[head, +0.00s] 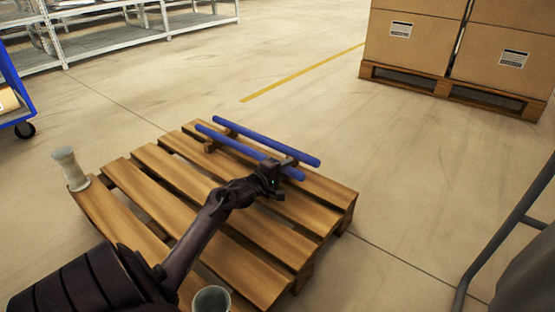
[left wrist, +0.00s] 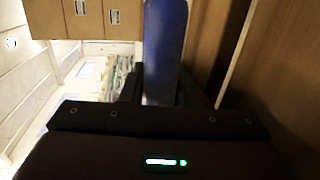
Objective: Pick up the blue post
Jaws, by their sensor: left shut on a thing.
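Two blue posts lie side by side across the far part of a wooden pallet (head: 165,195). The far blue post (head: 265,140) lies apart from my gripper, its right end near the pallet's right edge. My left gripper (head: 280,168) is shut on the near blue post (head: 235,143), towards its right end. In the left wrist view the held blue post (left wrist: 165,50) runs up between the fingers. The gripper hides part of the post. I cannot tell whether the held post is lifted off its support. My right gripper is not in view.
A pale spool-like object (head: 69,168) stands on the pallet's left corner, and a grey cup-like object (head: 211,299) is at the near edge. Large cartons (head: 415,40) stand on another pallet at back right. A blue cart (head: 14,90) and metal shelving (head: 95,42) are at left.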

